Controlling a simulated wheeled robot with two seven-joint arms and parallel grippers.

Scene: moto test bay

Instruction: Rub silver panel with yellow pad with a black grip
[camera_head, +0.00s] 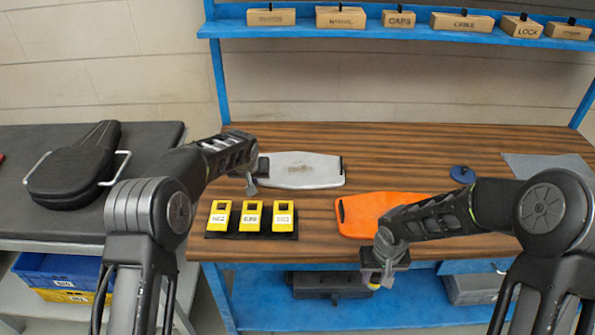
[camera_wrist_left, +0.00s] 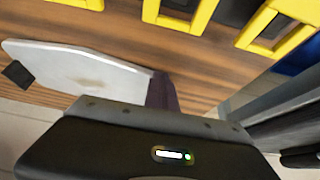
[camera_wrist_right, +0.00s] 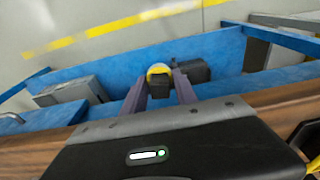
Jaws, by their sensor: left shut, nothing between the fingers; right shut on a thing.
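The silver panel (camera_head: 315,179) lies at the back of the wooden bench, with a brownish smudge on its middle. It also shows in the left wrist view (camera_wrist_left: 60,68). My left gripper (camera_head: 251,188) is shut and empty, at the panel's left end; I cannot tell whether it touches. My right gripper (camera_head: 374,281) is shut on the yellow pad with a black grip (camera_wrist_right: 158,71), out in front of the bench's front edge. In the right wrist view the pad sits between the two fingertips; the fingers partly hide it.
An orange panel (camera_head: 372,208) lies on the bench behind my right gripper. Several yellow devices (camera_head: 252,216) stand on a black mat at the front left. A blue disc (camera_head: 462,174) and a grey mat (camera_head: 550,168) lie at the right. A black case (camera_head: 75,170) rests on the left table.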

